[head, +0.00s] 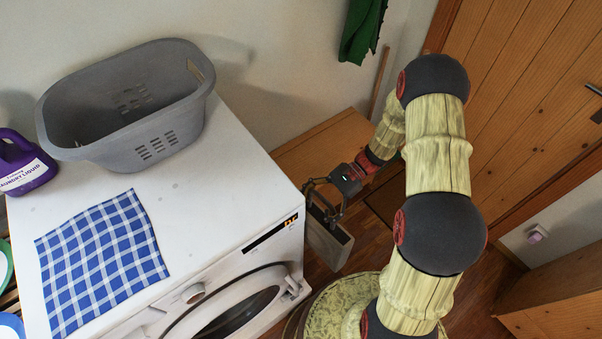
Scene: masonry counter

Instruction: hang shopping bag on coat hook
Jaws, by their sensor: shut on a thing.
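My gripper (323,202) is shut on the shopping bag (329,246), which hangs below the fingers. The bag looks grey-beige and boxy. It hangs just right of the washing machine's front right corner, above the wooden floor. The gripper's fingers partly cover the bag's top, so the exact grip on it is hard to see. No coat hook shows in the head view. A green cloth (360,28) hangs on the back wall at the top edge; whatever holds it is out of frame.
A white washing machine (228,185) carries a grey laundry basket (185,122), a purple detergent bottle (24,172) and a blue checked cloth (101,257). A low wooden bench (318,145) stands against the back wall. A wooden door (530,90) is at right, with a wooden cabinet (565,290) below.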

